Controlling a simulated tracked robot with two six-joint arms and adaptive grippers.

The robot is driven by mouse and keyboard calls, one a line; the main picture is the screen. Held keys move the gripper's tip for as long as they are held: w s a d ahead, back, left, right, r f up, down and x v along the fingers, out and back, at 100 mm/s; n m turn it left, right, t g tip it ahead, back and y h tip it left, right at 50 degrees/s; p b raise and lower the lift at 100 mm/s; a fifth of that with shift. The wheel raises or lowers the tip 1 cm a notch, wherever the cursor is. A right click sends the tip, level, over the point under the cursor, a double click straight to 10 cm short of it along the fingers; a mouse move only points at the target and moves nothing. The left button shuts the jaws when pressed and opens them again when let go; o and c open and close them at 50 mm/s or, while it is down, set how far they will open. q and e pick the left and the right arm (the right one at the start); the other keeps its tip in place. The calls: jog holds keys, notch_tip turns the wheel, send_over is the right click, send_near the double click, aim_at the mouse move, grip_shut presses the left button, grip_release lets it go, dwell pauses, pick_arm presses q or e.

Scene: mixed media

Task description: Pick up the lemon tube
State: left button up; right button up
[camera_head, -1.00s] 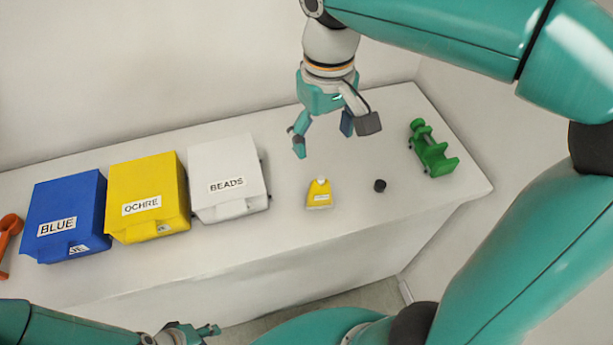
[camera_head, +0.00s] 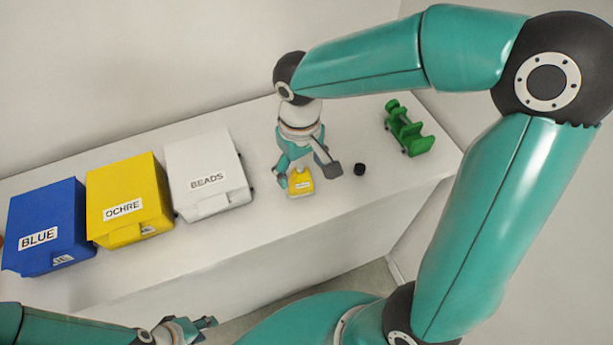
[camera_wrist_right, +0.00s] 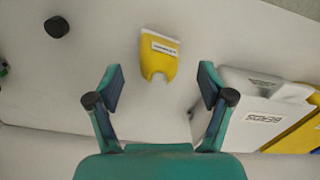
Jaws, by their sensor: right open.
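The lemon tube is a yellow tube (camera_head: 300,184) with a white label, lying on the white table right of the BEADS box. It also shows in the right wrist view (camera_wrist_right: 160,57), ahead of the fingers and roughly centred between them. My right gripper (camera_head: 308,174) is over the tube in the head view, its fingers spread to either side. In the right wrist view the right gripper (camera_wrist_right: 160,78) is open and empty; I see no contact with the tube. My left gripper (camera_head: 203,328) is low at the front, off the table; its jaws are unclear.
Left stand lidded boxes: white BEADS (camera_head: 212,199), yellow OCHRE (camera_head: 130,225) and blue BLUE (camera_head: 52,257). The table front near the tube is clear.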

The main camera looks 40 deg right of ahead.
aim_at(301, 184)
notch_tip(301, 184, down, 3)
jog(key=shift+w+d+f, duration=0.1)
jog(key=shift+c, duration=0.3)
jog(key=c, duration=1.3)
